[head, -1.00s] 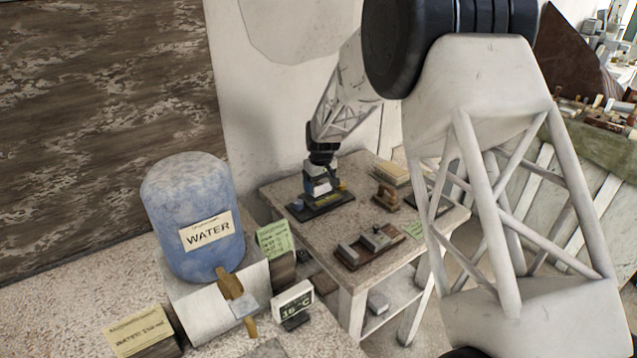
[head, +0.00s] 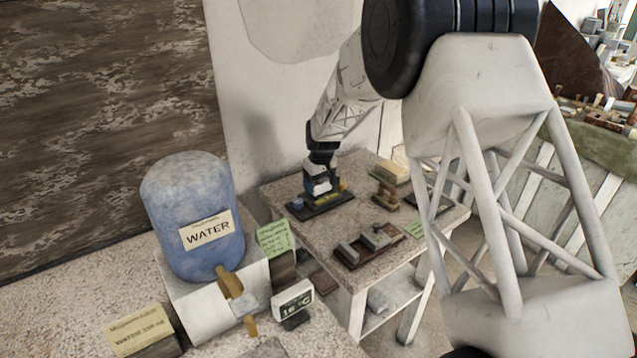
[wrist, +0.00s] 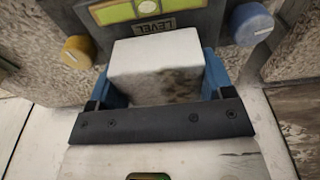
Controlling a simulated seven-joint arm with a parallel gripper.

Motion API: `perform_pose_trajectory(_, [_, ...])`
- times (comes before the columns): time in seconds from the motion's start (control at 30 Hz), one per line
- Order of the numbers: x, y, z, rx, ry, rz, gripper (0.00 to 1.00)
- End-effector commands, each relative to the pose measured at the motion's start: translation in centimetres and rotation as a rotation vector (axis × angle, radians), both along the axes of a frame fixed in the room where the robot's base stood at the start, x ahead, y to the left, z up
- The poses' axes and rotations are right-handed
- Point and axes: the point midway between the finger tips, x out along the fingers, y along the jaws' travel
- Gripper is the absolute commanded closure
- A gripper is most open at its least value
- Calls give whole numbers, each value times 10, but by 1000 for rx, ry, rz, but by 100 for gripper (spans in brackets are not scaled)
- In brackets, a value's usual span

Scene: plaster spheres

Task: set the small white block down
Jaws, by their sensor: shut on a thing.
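The small white block (wrist: 155,68) sits between the blue fingers of my gripper (wrist: 162,82) in the wrist view. The fingers are shut on its two sides, and its lower face has grey-brown stains. The block is over or against a dark levelling plate marked LEVEL (wrist: 200,18), with a green-yellow vial, a yellow knob and a blue knob. In the head view my gripper (head: 319,186) is low over this dark plate (head: 334,204) on the stone-topped table. The block's underside is hidden, so I cannot tell whether it touches the plate.
A wooden tool (head: 386,194) and a stacked block (head: 391,173) stand to the right. A dark tray with grey blocks (head: 352,259) lies nearer the front. A blue water drum (head: 192,218) and a 16 °C display (head: 292,301) stand on the nearer surface. Bare tabletop separates these.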

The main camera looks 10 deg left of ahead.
Motion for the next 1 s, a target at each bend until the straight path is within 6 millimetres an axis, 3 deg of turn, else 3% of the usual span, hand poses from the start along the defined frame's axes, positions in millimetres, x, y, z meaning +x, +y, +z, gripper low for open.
perform_pose_trajectory(1.0, [0,0,-9,1,-1,0,54])
